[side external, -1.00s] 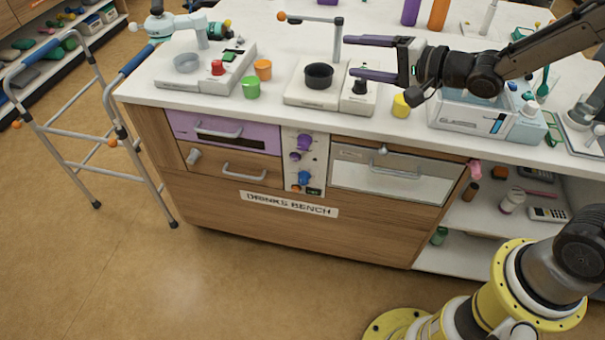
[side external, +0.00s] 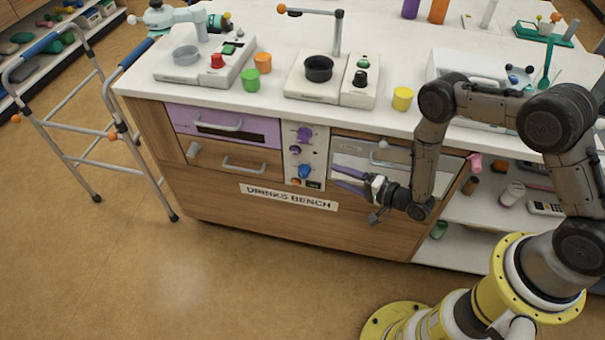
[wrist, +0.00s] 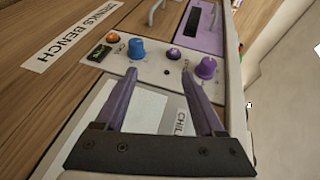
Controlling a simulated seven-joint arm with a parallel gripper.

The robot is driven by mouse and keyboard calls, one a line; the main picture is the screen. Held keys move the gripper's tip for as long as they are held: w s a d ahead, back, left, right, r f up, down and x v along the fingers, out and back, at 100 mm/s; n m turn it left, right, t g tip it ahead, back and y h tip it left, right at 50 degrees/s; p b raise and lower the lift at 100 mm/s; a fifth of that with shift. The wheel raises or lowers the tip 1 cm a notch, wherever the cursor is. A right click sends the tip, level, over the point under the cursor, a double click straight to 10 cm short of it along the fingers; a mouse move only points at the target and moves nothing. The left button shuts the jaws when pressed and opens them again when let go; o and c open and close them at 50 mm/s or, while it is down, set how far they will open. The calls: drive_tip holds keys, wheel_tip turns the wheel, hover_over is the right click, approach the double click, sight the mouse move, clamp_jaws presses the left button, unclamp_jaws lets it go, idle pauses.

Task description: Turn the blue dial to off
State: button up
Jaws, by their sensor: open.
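The blue dial (side external: 305,171) sits low on the white control panel (side external: 293,155) on the bench front, below a purple dial (side external: 304,134). In the wrist view the blue dial (wrist: 136,48) shows just beyond the tip of one finger, beside a small dark display and an orange knob. The dial's pointer setting is too small to read. My gripper (side external: 348,180) is open and empty in front of the glass-fronted drawer, to the right of the blue dial and apart from it. In the wrist view its two purple fingers (wrist: 160,90) point toward the panel.
The glass-fronted drawer (side external: 365,160) with its handle lies right of the panel. A purple drawer (side external: 222,127) and a wooden drawer (side external: 232,161) lie left. The bench top (side external: 425,55) holds two appliances and cups. A walker (side external: 92,110) stands at the left. The floor in front is clear.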

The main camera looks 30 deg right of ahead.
approach(307, 176)
drive_tip(key=x, duration=1.2)
clamp_jaws()
